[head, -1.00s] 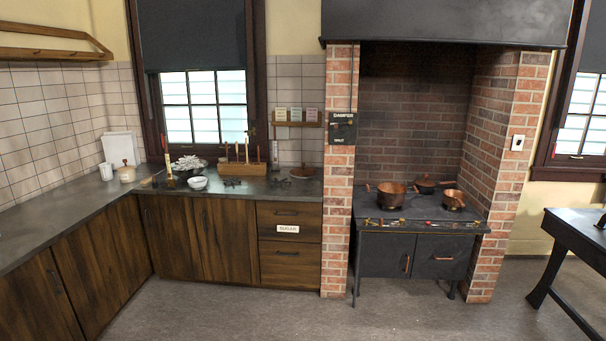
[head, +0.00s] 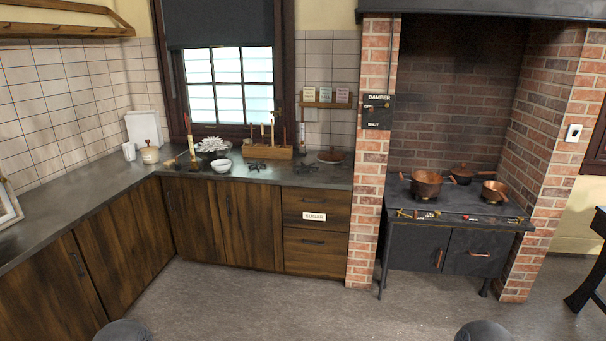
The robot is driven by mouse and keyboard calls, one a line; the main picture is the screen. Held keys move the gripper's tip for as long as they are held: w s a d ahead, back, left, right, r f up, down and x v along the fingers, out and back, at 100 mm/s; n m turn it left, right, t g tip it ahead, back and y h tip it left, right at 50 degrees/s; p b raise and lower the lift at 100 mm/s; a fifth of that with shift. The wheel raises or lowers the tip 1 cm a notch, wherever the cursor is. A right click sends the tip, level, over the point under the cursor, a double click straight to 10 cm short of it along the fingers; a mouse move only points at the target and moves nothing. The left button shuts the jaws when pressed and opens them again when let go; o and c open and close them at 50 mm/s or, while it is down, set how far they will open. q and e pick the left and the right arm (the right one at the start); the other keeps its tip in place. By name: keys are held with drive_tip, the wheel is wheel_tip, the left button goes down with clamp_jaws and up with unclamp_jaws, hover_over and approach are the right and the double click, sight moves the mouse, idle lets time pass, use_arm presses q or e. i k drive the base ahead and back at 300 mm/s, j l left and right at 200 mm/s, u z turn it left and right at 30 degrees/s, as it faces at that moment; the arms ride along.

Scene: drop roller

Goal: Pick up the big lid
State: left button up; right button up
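A flat round brown piece (head: 331,157) with a pale rim lies at the right end of the back counter, against the brick pillar side; it looks like a lid, but it is too small to be sure it is the big lid. On the stove (head: 450,208) stand a large copper pot (head: 426,184), a smaller copper pan (head: 494,191) and a dark pan (head: 463,172) behind them. Whether any of these wears a lid I cannot tell. Neither of my grippers is in view; only two dark rounded parts, probably mine, show at the bottom edge.
The dark counter (head: 95,203) runs along the left and back walls, with a white bowl (head: 222,165), a wooden rack (head: 266,152) and a lidded jar (head: 150,153). A dark table (head: 597,255) stands at the right edge. The floor (head: 270,305) between is clear.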

sight(331, 157)
drive_tip(key=i+j+u, duration=0.2)
drive_tip(key=i, duration=0.8)
drive_tip(key=i+j+u, duration=0.2)
drive_tip(key=i, duration=0.75)
drive_tip(key=i+z, duration=0.4)
drive_tip(key=i+j+z, duration=0.15)
drive_tip(key=z, duration=0.25)
drive_tip(key=i+j+z, duration=0.25)
drive_tip(key=z, duration=0.15)
drive_tip(key=i+j+z, duration=0.4)
drive_tip(key=k+l, duration=0.05)
